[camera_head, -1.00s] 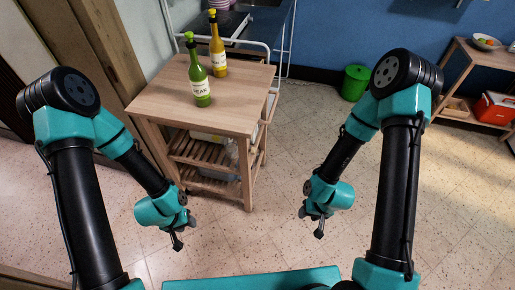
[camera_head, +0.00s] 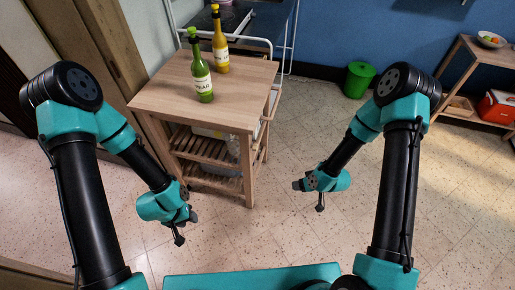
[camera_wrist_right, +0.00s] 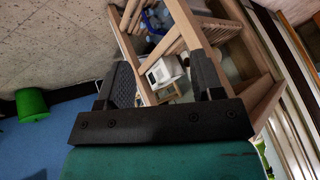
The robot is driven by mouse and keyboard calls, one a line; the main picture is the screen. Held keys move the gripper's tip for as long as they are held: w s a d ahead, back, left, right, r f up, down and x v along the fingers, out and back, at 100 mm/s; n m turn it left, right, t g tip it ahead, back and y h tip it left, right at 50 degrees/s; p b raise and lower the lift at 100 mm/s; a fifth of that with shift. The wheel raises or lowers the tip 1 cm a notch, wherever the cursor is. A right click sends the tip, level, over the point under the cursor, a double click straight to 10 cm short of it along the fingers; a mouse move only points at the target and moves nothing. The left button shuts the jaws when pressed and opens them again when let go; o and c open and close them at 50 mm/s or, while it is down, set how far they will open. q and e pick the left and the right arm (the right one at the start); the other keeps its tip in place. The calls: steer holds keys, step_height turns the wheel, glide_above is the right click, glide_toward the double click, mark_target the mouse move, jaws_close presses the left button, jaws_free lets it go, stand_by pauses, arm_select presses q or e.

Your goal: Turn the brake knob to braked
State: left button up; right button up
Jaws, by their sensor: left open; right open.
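The brake knob cannot be made out in either view. A wooden cart (camera_head: 178,95) with a flat top and slatted shelves stands ahead, left of centre; its legs and slats also show between the fingers in the right wrist view (camera_wrist_right: 187,25). My right gripper (camera_head: 298,186) is open and empty, out in front and right of the cart, pointing left towards its lower part. Its dark fingers frame the cart in the right wrist view (camera_wrist_right: 154,85). My left gripper (camera_head: 191,214) is open, low in front of the cart's near side, apparently empty.
A green bottle (camera_head: 201,75) and a yellow bottle (camera_head: 219,45) stand on the cart. A green bin (camera_head: 360,79) stands by the blue wall. A wooden shelf (camera_head: 464,45) with a bowl (camera_head: 490,40) and a red box (camera_head: 497,106) is at the right. The floor between is clear.

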mark_target(257, 148)
steer(key=w+r+n+t+y, duration=0.1)
steer(key=w+n+y, duration=1)
steer(key=n, duration=0.7)
steer(key=shift+w+a+r, duration=0.4)
steer(key=shift+w, duration=0.55)
steer(key=shift+a, duration=0.1)
steer(key=x, duration=1.7)
steer(key=shift+w+a+r, duration=0.1)
steer(key=shift+a+r, duration=0.05)
steer(key=shift+r, duration=0.15)
steer(key=c, duration=0.9)
